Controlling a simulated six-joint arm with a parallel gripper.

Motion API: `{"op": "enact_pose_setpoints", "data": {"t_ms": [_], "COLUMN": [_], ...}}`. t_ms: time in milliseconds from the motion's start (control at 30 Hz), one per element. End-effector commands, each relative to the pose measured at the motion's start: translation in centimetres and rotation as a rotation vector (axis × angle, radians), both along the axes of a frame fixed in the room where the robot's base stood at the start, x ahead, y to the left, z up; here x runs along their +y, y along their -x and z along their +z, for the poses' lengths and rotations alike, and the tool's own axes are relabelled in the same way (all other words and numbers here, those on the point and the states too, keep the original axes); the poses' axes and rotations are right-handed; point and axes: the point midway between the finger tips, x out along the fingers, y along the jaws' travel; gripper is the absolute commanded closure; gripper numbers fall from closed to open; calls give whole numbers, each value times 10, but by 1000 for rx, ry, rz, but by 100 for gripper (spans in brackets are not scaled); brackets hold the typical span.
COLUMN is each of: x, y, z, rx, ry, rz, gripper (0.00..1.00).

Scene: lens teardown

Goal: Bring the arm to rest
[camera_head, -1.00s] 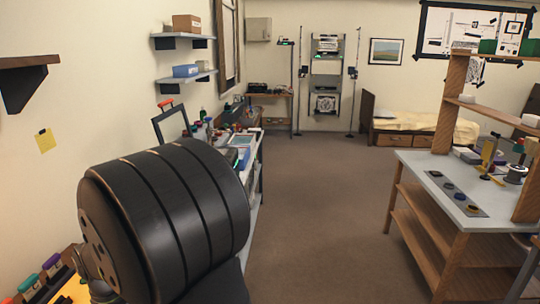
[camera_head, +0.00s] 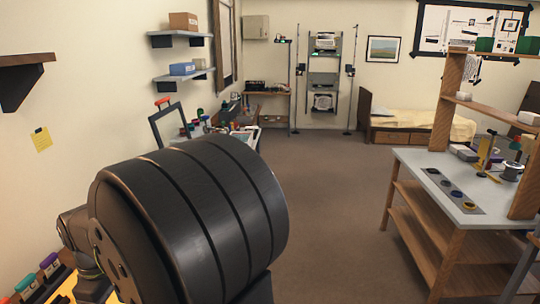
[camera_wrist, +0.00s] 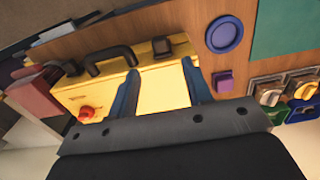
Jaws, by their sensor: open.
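My gripper (camera_wrist: 158,78) shows in the wrist view with its two blue fingers apart and nothing held between them. Behind the fingers is a yellow box (camera_wrist: 160,97) with a black handle and a red knob. I cannot tell how far the fingertips are from it. In the head view a large black link of my arm (camera_head: 205,215) fills the lower left and my gripper does not show.
In the wrist view, a round blue-purple disc (camera_wrist: 225,35), a purple block (camera_wrist: 223,81) and a green panel (camera_wrist: 284,30) lie on a wooden surface. In the head view, a workbench (camera_head: 420,165) stands right and open floor (camera_head: 325,190) lies mid-room.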

Motion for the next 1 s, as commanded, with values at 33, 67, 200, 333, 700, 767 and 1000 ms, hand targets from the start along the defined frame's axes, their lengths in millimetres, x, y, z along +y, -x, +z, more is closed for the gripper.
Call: {"op": "enact_pose_setpoints", "data": {"t_ms": [33, 67, 200, 333, 700, 767, 1000], "x": [1, 0, 1, 0, -1, -1, -1], "y": [0, 0, 0, 0, 1, 1, 0], "z": [11, 17, 45, 71, 55, 43, -5], "rx": [-3, -2, -3, -3, 3, 3, 3], "ry": [-4, -3, -4, -4, 5, 5, 4], "rz": [0, 0, 0, 0, 0, 0, 0], "gripper": [55, 55, 55, 55, 55, 55, 55]}}
